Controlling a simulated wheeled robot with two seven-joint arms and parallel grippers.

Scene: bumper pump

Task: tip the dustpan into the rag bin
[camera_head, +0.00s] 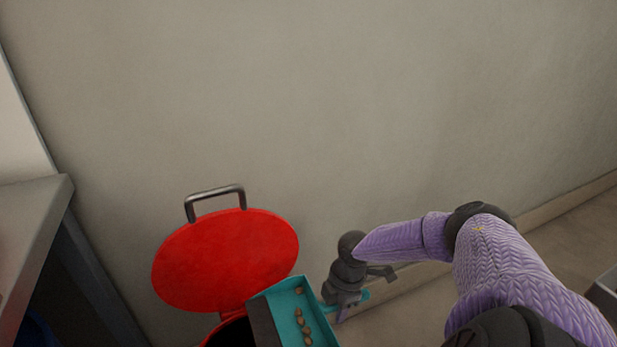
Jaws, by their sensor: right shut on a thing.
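A teal dustpan (289,303) with several small brown bits (302,322) in it is at the bottom centre. My right gripper (347,299) is shut on the dustpan's handle, at the right side of the pan. The dustpan's dark front edge overlaps the opening of the red rag bin (216,339). The bin's round red lid (226,259) stands open against the wall, with a metal handle on top. The pan hides much of the bin's opening. My left gripper is not in view.
A grey table (33,229) stands at the left edge. A plain wall (330,110) is behind the bin. A grey object (605,293) shows at the right edge. The floor between the bin and that object is partly hidden by my right arm.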

